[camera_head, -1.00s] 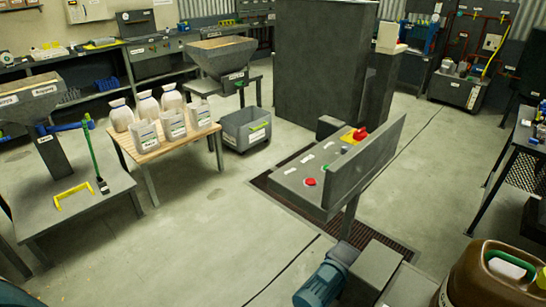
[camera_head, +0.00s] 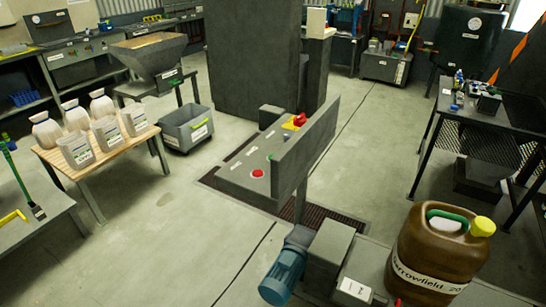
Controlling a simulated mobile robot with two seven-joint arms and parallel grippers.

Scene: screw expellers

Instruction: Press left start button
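A grey sloped control panel (camera_head: 238,175) stands near the middle of the head view, on a post. A red button (camera_head: 257,173) sits near its front edge. A red knob on a yellow base (camera_head: 294,122) sits at its far end. A green spot beside the red button is partly hidden by the upright grey plate (camera_head: 305,150) along the panel's right side. Small white labels lie on the panel, too small to read. Neither of my grippers shows in the view.
A blue motor (camera_head: 284,276) and a brown jerrycan (camera_head: 440,250) stand in the right foreground. A wooden table (camera_head: 92,167) with white sacks and tubs is at left, a grey bin (camera_head: 187,128) beside it. Open floor (camera_head: 165,220) lies before the panel.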

